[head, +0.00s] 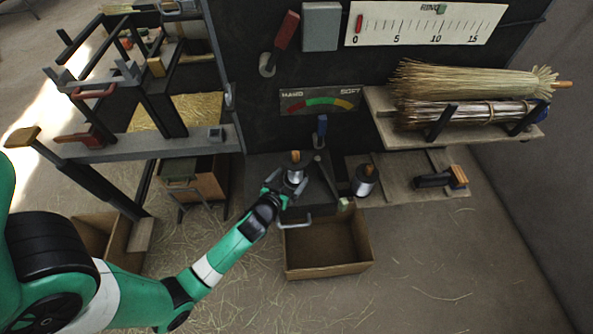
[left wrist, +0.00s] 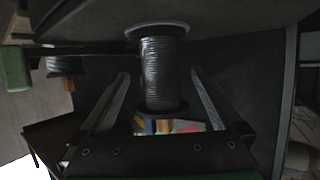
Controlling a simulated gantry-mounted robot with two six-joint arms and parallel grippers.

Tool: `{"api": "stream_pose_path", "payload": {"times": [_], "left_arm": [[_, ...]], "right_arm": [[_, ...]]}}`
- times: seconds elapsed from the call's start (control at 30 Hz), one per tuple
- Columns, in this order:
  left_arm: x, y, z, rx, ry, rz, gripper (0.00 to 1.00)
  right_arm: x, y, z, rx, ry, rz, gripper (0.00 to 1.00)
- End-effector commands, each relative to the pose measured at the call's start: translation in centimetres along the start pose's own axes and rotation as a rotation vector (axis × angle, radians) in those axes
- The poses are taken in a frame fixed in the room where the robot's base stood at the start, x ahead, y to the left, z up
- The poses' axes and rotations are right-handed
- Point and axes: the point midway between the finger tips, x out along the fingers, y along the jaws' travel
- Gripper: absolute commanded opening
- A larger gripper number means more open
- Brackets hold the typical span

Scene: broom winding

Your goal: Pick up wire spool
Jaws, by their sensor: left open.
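A wire spool (head: 295,174) with dark wire, pale flanges and a wooden peg top stands upright on the dark bench by the wall. My left gripper (head: 282,186) is at this spool, coming from the front left. In the left wrist view, the spool (left wrist: 162,75) stands between the two spread fingers of my left gripper (left wrist: 160,80), with a visible gap on each side. The jaws are open and hold nothing. A second wire spool (head: 364,181) stands to the right on the bench. My right gripper is not in view.
An open cardboard box (head: 327,245) is on the floor below the bench. A shelf (head: 460,137) with broom heads (head: 470,84) is at the right. A metal frame (head: 140,148) stands at the left.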

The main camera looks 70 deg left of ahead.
Motion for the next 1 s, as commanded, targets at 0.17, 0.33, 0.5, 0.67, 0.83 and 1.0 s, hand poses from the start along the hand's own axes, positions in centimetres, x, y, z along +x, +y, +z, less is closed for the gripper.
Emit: {"api": "stream_pose_path", "payload": {"times": [0.17, 0.33, 0.5, 0.67, 0.83, 1.0], "left_arm": [[1.5, 0.0, 0.1, -0.001, 0.003, -0.001, 1.00], [4.4, -0.1, 0.1, -0.001, 0.002, 0.000, 1.00], [5.2, -0.1, -0.2, 0.001, 0.001, 0.001, 1.00], [5.2, -0.1, -0.3, 0.001, 0.001, 0.001, 0.96], [5.1, -0.1, -0.3, 0.001, 0.001, 0.001, 0.66], [5.1, -0.1, -0.3, 0.001, 0.001, 0.001, 0.35]], "right_arm": [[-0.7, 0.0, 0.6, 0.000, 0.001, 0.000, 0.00], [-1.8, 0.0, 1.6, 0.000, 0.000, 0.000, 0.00], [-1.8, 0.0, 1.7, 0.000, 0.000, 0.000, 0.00], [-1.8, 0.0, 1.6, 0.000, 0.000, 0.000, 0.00], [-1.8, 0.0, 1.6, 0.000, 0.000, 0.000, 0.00], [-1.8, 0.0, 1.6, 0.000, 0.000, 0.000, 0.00]]}}
